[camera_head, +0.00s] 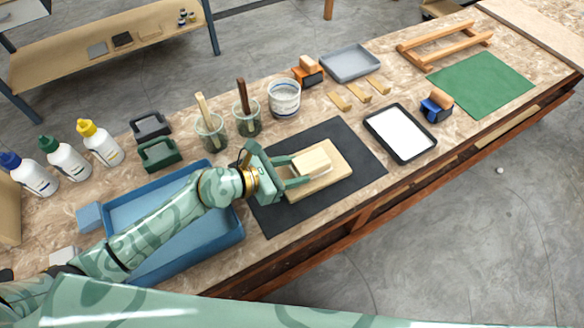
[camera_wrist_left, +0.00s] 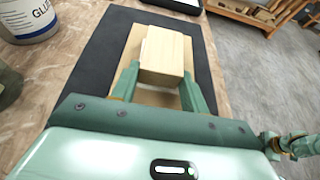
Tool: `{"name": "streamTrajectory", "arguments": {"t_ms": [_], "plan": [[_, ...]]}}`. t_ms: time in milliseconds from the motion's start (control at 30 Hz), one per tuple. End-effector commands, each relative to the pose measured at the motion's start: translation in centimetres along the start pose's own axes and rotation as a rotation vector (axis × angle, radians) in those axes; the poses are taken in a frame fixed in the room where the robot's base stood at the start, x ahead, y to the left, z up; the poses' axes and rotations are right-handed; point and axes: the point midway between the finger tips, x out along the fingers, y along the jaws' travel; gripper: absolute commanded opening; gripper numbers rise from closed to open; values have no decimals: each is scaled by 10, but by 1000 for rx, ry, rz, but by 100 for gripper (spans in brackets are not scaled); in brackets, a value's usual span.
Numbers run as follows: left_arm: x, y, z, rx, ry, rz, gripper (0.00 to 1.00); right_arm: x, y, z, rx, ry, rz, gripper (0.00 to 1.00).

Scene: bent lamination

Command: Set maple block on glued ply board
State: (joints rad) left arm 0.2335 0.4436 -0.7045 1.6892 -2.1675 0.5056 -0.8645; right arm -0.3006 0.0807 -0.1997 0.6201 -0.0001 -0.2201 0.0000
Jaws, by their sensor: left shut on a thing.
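The maple block (camera_head: 312,162) is a pale wooden block over the ply board (camera_head: 334,180), a flat light-wood board on a black mat (camera_head: 275,222). My left gripper (camera_head: 297,170) is shut on the block, one finger on each side. In the left wrist view the block (camera_wrist_left: 166,52) sits between the fingers of the left gripper (camera_wrist_left: 160,85), with the board (camera_wrist_left: 134,48) showing beneath it. I cannot tell whether the block touches the board. Any glue on the board is hidden or too small to see.
A blue tray (camera_head: 232,236) lies under my left arm. Brush cups (camera_head: 211,130) and a white glue tub (camera_head: 284,98) stand behind the mat. A black-framed white panel (camera_head: 400,133) lies right of it. The mat's front strip is clear near the bench edge.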

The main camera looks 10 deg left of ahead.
Motion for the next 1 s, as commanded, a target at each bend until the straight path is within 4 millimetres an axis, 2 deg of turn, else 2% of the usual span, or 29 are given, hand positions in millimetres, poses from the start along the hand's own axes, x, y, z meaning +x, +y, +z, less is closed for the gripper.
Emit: {"name": "streamTrajectory", "arguments": {"t_ms": [233,267,333,367,533,567,633,1000], "plan": [[0,0,0,0,0,0,21,0,-2,-1,1,1,-2,53],[0,0,0,0,0,0,48,0,-2,-1,1,1,-2,53],[0,0,0,0,0,0,67,0,-2,-1,1,1,-2,53],[0,0,0,0,0,0,70,0,-2,-1,1,1,-2,53],[0,0,0,0,0,0,70,0,-2,-1,1,1,-2,53],[0,0,0,0,1,0,73,0,-2,-1,1,1,-2,53],[0,0,0,0,1,0,92,0,-2,-1,1,1,-2,53],[-1,0,3,0,0,0,92,-3,-1,-2,1,3,-1,53]]}}
